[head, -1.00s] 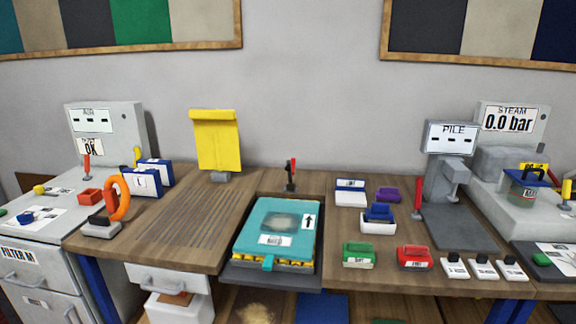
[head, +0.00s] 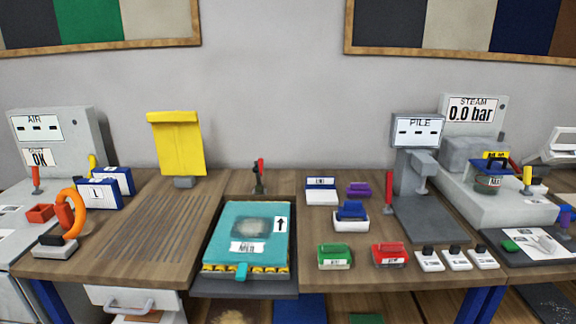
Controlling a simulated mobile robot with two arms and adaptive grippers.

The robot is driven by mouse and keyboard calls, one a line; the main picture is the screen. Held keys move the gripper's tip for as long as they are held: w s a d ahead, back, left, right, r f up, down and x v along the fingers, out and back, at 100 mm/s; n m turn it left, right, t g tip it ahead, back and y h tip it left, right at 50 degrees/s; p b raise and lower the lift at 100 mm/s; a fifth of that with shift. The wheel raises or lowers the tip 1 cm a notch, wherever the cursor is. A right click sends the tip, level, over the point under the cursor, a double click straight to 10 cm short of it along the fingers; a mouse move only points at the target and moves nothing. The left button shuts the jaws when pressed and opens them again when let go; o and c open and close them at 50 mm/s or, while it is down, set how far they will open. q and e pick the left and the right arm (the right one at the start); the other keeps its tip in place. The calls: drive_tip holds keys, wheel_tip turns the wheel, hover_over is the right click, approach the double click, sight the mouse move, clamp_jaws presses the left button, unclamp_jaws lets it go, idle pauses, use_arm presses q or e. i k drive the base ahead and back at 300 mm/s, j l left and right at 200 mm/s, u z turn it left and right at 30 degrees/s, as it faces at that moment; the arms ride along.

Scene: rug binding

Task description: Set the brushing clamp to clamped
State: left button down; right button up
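What looks like the brushing clamp, a small black toggle with a red handle (head: 261,172), stands at the back edge of the tray recess in the head view. Its red handle points up. Just in front of it lies a teal pad (head: 262,222) with a brownish fuzzy patch, a label and an arrow, set on a dark tray (head: 245,285). A yellow strip shows along the pad's front edge. Neither of my grippers is in view.
A yellow board (head: 177,145) stands behind a slotted bench area. An orange ring tool (head: 73,213) and blue boxes are at left. Green (head: 335,262) and red (head: 390,261) brushes lie right of the pad. The PILE gauge (head: 415,130) and STEAM unit (head: 470,112) stand at right.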

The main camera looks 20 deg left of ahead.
sight(258, 166)
drive_tip(key=i+j+z, duration=0.15)
drive_tip(key=j, duration=0.35)
drive_tip(key=i+j+z, duration=0.1)
drive_tip(key=j, duration=0.35)
drive_tip(key=i+j+z, duration=0.15)
drive_tip(key=j, duration=0.4)
drive_tip(key=j+z, duration=0.15)
drive_tip(key=j, duration=0.35)
